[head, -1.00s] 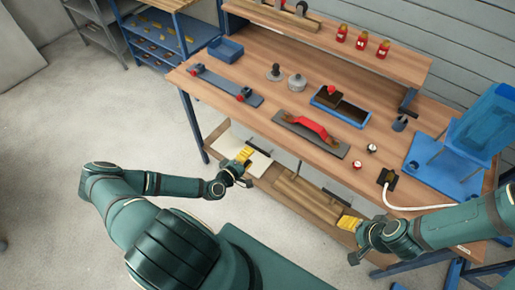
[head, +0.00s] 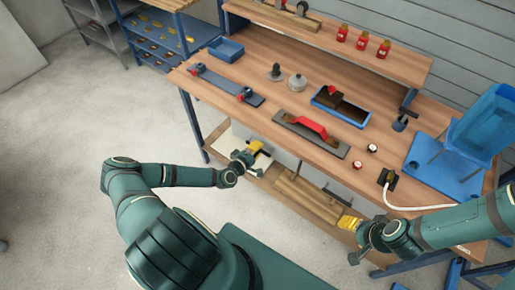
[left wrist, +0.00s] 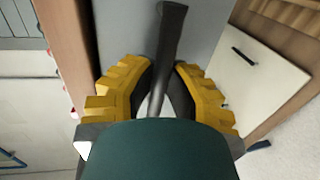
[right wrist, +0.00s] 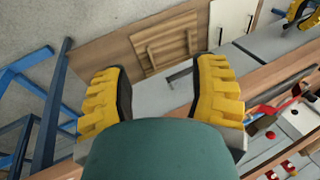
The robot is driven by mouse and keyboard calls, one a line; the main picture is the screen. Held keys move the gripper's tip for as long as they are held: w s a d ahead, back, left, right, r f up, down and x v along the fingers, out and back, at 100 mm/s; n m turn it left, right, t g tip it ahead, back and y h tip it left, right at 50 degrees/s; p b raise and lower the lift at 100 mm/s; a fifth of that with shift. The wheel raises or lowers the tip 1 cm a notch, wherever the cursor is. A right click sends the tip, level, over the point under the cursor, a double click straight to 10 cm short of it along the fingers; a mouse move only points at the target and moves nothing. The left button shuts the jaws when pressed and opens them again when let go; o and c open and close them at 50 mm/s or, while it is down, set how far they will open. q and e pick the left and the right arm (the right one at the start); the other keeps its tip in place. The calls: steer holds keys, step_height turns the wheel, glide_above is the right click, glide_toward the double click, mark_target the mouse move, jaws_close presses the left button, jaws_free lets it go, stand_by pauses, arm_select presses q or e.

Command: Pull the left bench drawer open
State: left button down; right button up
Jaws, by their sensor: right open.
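The left bench drawer has a plain grey front (left wrist: 215,35) under the bench top, with a dark bar handle (left wrist: 170,45). My left gripper (head: 257,147) is at this drawer. In the left wrist view its yellow fingers (left wrist: 163,88) are apart, with the handle running between them; contact cannot be made out. The gripper hides most of the handle in the head view. The drawer looks closed. My right gripper (head: 350,222) is open and empty, low before the bench's right part; its fingers (right wrist: 162,85) also show in the right wrist view.
The wooden bench top (head: 225,100) overhangs the drawers. Another drawer handle (right wrist: 180,75) lies beyond my right fingers. Floor left of the bench is clear.

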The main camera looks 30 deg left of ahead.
arm_select(q)
steer(key=f+b+v, duration=0.2)
steer(key=b+v, duration=0.1)
steer(key=v, duration=0.7)
steer(key=f+b+v, duration=0.1)
steer(key=b+v, duration=0.2)
steer(key=v, duration=0.7)
steer(key=shift+s+f, duration=0.35)
steer(key=shift+s, duration=0.3)
arm_select(e)
step_height(320, 180, down, 6)
steer(key=s, duration=0.2)
steer(key=shift+a+g, duration=0.2)
steer(key=shift+g, duration=0.1)
arm_select(q)
steer(key=c, duration=0.9)
jaws_free()
steer(key=shift+c, duration=0.2)
steer(key=d+v, duration=0.1)
steer(key=v, duration=1.1)
steer(key=shift+a, duration=0.4)
steer(key=shift+s, duration=0.1)
